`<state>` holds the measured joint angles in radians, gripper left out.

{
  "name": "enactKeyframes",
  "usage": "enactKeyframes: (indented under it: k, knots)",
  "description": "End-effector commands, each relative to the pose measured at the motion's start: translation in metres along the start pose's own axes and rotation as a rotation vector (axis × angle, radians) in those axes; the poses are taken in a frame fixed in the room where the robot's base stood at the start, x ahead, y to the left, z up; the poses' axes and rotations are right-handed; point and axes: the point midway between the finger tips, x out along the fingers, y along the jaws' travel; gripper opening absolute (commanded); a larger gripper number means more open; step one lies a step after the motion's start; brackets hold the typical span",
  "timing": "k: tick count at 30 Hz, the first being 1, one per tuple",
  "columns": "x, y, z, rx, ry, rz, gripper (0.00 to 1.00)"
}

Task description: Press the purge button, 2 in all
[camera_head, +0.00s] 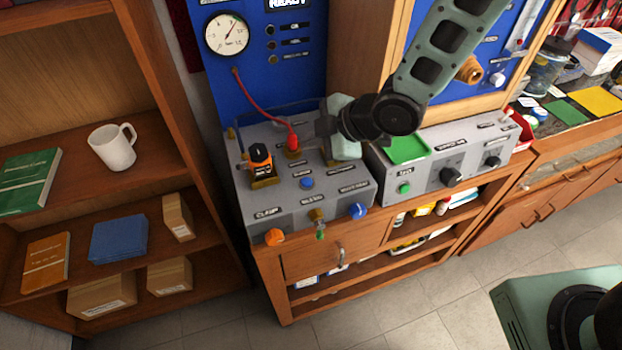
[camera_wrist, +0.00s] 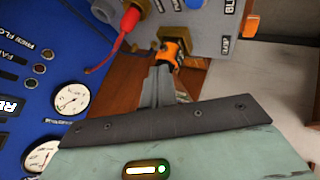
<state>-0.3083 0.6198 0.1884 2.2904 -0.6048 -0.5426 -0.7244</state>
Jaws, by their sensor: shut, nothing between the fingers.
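A grey bench unit (camera_head: 338,205) carries several controls with small labels. A blue button (camera_head: 307,183) sits on its top and a blue knob (camera_head: 357,211) on its front. I cannot read a purge label clearly, so I cannot tell which control is the purge button. An orange and black part (camera_head: 260,158) stands on the unit's top left, and also shows past my fingertips in the wrist view (camera_wrist: 174,52). My gripper (camera_wrist: 162,72) is shut and empty. In the head view it is above the unit's back right, its fingertips partly hidden.
A red hose (camera_head: 262,108) runs from the blue gauge panel (camera_head: 285,90) to the unit. An orange knob (camera_head: 274,236) juts from the front left. A second grey box (camera_head: 430,182) with a green button (camera_head: 404,188) stands to the right. A shelf (camera_head: 60,170) is at left.

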Motion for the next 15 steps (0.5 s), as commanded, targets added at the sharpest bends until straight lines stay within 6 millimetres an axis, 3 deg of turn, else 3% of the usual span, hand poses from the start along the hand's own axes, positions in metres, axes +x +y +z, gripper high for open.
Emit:
enactKeyframes:
  k: [8,15]
  knots:
    - [0.004,-0.003,0.003,0.001,-0.001,-0.002,0.00]
    - [0.019,-0.015,0.014,0.000,-0.002,-0.004,0.00]
